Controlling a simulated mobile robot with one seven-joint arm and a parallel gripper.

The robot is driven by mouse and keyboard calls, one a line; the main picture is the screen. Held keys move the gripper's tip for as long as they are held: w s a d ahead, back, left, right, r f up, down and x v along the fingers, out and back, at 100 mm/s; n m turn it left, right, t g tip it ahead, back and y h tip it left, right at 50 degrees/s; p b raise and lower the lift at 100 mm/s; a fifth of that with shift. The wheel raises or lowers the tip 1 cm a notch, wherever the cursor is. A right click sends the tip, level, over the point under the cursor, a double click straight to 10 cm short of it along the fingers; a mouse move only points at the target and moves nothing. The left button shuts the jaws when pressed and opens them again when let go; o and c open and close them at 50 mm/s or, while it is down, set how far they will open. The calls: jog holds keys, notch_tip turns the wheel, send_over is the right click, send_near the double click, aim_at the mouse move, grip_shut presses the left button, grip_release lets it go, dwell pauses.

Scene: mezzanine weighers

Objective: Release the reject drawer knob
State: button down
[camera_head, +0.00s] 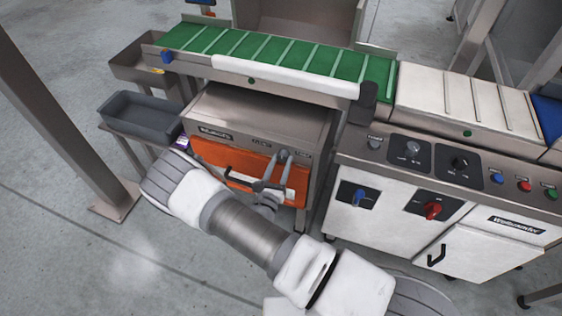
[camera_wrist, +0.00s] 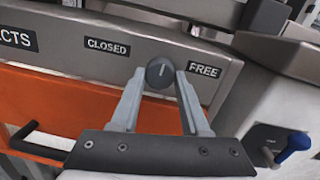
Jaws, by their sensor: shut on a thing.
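The reject drawer knob (camera_wrist: 160,73) is a round dark knob with a pale pointer line, set on the grey panel between the CLOSED label (camera_wrist: 105,46) and the FREE label (camera_wrist: 204,69). Its pointer line stands close to upright in the wrist view, between the two labels. My gripper (camera_wrist: 162,78) is shut on the knob, one finger at each side. In the head view my gripper (camera_head: 285,156) reaches the right part of the cabinet front, where the knob is mostly hidden. The orange drawer front (camera_head: 225,163) with its black handle (camera_head: 240,178) is below the panel.
A green belt conveyor (camera_head: 270,52) runs above the cabinet. A control cabinet (camera_head: 385,210) with a blue switch (camera_head: 358,197) and a red switch (camera_head: 432,210) stands at the right. Grey bins (camera_head: 145,113) and a steel post (camera_head: 65,115) stand at the left.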

jog(key=m, duration=0.4)
jog(key=shift+a+m+h+p, duration=0.1)
jog(key=shift+m+h+p, duration=0.2)
jog(key=shift+m+h, duration=0.1)
jog(key=shift+m, duration=2)
jog(key=shift+f, duration=0.1)
jog(key=shift+c, duration=1.9)
grip_release()
jog(key=p+v, duration=0.2)
jog(key=v, duration=1.5)
jog(key=shift+s+a, duration=0.2)
